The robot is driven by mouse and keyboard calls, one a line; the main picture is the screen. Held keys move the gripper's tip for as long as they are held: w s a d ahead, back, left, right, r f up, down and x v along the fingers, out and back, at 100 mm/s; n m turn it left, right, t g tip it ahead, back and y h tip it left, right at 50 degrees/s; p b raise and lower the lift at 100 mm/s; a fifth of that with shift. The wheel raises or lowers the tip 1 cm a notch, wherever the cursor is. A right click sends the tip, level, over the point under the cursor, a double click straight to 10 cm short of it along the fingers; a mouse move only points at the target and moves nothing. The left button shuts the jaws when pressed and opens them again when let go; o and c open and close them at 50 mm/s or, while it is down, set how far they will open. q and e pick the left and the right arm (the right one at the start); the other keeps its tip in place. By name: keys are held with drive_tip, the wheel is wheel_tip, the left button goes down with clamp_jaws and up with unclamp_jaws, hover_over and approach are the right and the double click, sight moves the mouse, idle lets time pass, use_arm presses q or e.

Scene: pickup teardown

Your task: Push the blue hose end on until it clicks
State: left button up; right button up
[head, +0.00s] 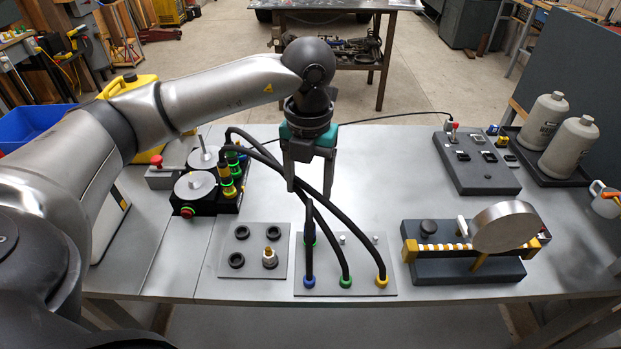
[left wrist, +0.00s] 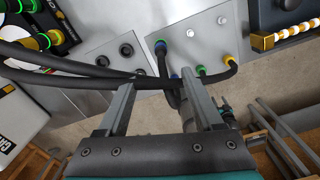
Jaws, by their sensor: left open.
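The blue-collared hose (head: 309,262) rises from its blue collar (head: 309,281) on a grey plate (head: 363,290); a green ring (head: 310,241) shows beside it near the plate's back left. The blue collar also shows in the left wrist view (left wrist: 173,76). Hoses with a green collar (head: 345,282) and a yellow collar (head: 382,281) arch to yellow couplings (head: 229,190) with lit green rings on a black box (head: 205,205). My left gripper (head: 309,191) is open, pointing down above the plate. Black hoses cross near its fingers (left wrist: 160,84); I see none gripped.
A smaller plate (head: 250,270) with black rings and a brass fitting lies left of the hose plate. A yellow-banded fixture with a round disc (head: 505,227) stands right. A dark switch panel (head: 478,172) and two grey bottles (head: 570,148) stand further back.

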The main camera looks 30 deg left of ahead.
sight(310, 225)
use_arm(q)
wheel_tip(310, 225, down, 14)
drive_tip(key=shift+f+b, duration=0.15)
drive_tip(key=shift+b, duration=0.15)
drive_tip(key=shift+d, duration=0.1)
clamp_jaws()
idle(0.5)
drive_tip(key=c, duration=0.7)
unclamp_jaws()
clamp_jaws()
